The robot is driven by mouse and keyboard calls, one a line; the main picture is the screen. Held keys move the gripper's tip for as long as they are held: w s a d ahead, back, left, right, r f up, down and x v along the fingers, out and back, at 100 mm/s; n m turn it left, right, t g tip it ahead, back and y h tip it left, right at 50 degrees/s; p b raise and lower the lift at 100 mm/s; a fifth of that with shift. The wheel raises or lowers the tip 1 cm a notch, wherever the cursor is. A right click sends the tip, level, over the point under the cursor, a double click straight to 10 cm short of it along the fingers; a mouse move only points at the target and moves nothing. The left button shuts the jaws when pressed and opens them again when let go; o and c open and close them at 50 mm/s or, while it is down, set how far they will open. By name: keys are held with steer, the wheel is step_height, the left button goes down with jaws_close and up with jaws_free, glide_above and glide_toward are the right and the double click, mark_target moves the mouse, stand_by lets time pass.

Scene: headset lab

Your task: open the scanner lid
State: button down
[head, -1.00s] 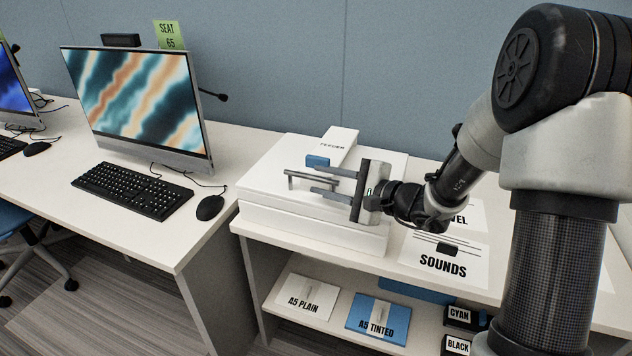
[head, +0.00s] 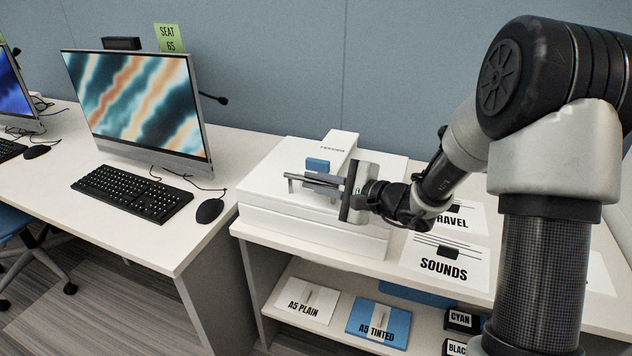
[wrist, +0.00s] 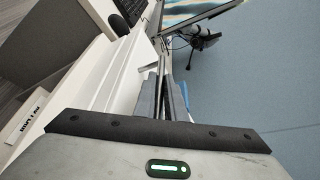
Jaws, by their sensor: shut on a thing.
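The white scanner (head: 310,225) sits on the counter with its lid (head: 268,190) down flat on the base. A grey bar handle (head: 291,178) stands on the lid's front part; it also shows in the wrist view (wrist: 161,66). My gripper (head: 316,182) reaches in from the right, and its fingers are shut on the handle. In the wrist view the fingers (wrist: 166,90) lie close together along the handle. The gripper body hides the handle's right end.
A monitor (head: 140,105), keyboard (head: 133,192) and mouse (head: 210,210) are left. The "SOUNDS" sheet (head: 444,262) lies right. Paper packs (head: 378,322) are on the shelf below.

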steer(key=shift+d, duration=0.1)
steer(key=w+d+r+m+g+p, duration=0.1)
steer(key=w+r+m+p, duration=0.1)
steer(key=r+p, duration=0.5)
steer(key=w+d+r+m+g+p, duration=0.1)
steer(key=w+r+p, duration=0.4)
steer(key=r+p, duration=0.3)
steer(key=shift+w+d+r+m+p, duration=0.15)
steer(key=shift+w+d+m+p, duration=0.2)
steer(key=shift+p, duration=0.7)
steer(key=shift+s+d, duration=0.1)
steer(key=c, duration=1.8)
jaws_free()
steer(key=v, duration=1.7)
steer(key=shift+r, duration=0.45)
